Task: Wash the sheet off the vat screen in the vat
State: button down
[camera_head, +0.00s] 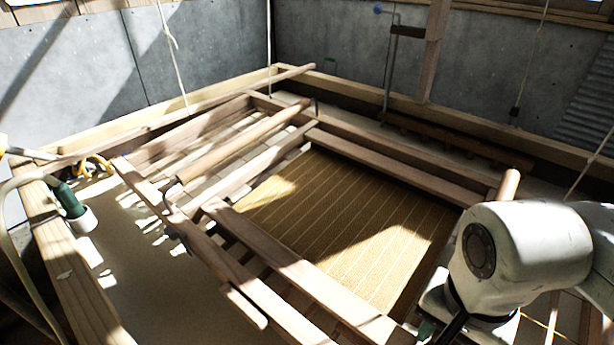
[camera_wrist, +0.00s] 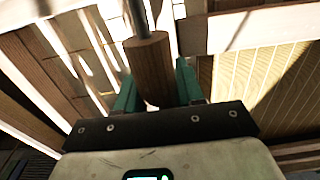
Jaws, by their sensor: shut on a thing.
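The vat screen (camera_head: 345,225) is a golden-brown ribbed mat with pale lines, lying within a wooden frame (camera_head: 290,265) over the vat. It also shows at the right of the wrist view (camera_wrist: 255,75). I cannot make out a separate sheet on it; the bright patches look like sunlight. The vat (camera_head: 75,265) has a thick pale wooden rim and pale contents. My gripper (camera_wrist: 155,82) has its green fingers shut on a brown wooden handle (camera_wrist: 152,60) with a metal rod at its far end. In the head view my arm hides most of the grip at the lower right.
A wooden bar handle (camera_head: 245,140) crosses slats at the left of the screen. A green-and-white fitting (camera_head: 75,207) sits by the left rim. Cords (camera_head: 170,40) hang from above. Grey walls (camera_head: 330,50) close off the back, and pale open vat shows at the left.

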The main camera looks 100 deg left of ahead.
jog(key=shift+h, duration=0.3)
notch_tip(320, 180, up, 9)
jog(key=p, duration=0.5)
jog(key=shift+f+p, duration=0.15)
jog(key=shift+p, duration=0.15)
jog(key=c, duration=0.6)
grip_release()
notch_tip(320, 180, up, 11)
jog(key=shift+f, duration=0.1)
